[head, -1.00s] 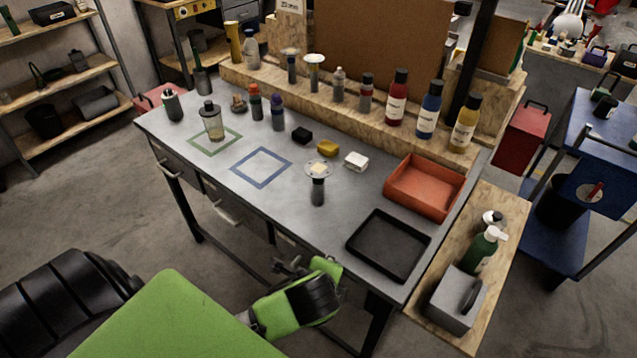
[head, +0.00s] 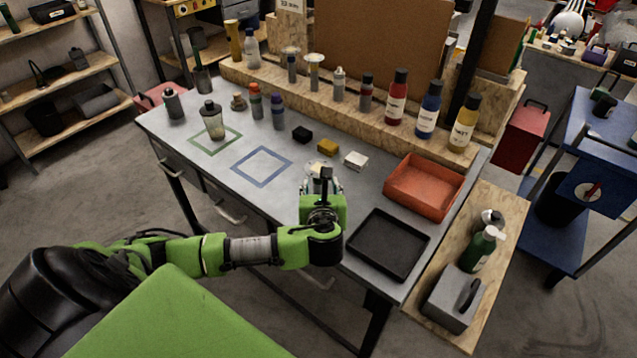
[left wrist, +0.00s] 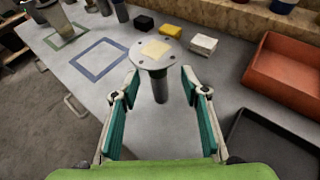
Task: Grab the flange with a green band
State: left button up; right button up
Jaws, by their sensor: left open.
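A flange with a round grey plate, bolt holes and a pale yellow square on top (left wrist: 155,50) stands upright on the grey bench, its dark stem below. No green band shows on it. In the head view it is mostly hidden behind my left gripper (head: 322,182). In the left wrist view my left gripper (left wrist: 159,88) is open, its teal-padded fingers spread on either side of the stem, without visible contact. Two more disc-topped pieces stand on the back wooden ledge, one left (head: 291,62) and one right (head: 314,68); their bands are too small to tell. My right gripper is out of view.
Black (head: 302,134), yellow (head: 328,147) and white (head: 356,161) blocks lie behind the flange. An orange bin (head: 425,190) and a black tray (head: 388,245) are to the right. Green (head: 235,131) and blue (head: 288,162) square outlines mark the bench at left.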

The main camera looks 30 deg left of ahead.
aim_at(319, 182)
pick_arm(q)
jog(key=shift+s+f+p+x, duration=0.15)
jog(key=shift+p+x, duration=0.2)
jog(key=shift+x, duration=1.15)
jog(key=shift+s+f+p+x, duration=0.1)
jog(key=shift+p+x, duration=0.2)
jog(key=shift+x, duration=1.25)
jog(key=shift+a, duration=0.15)
grip_shut()
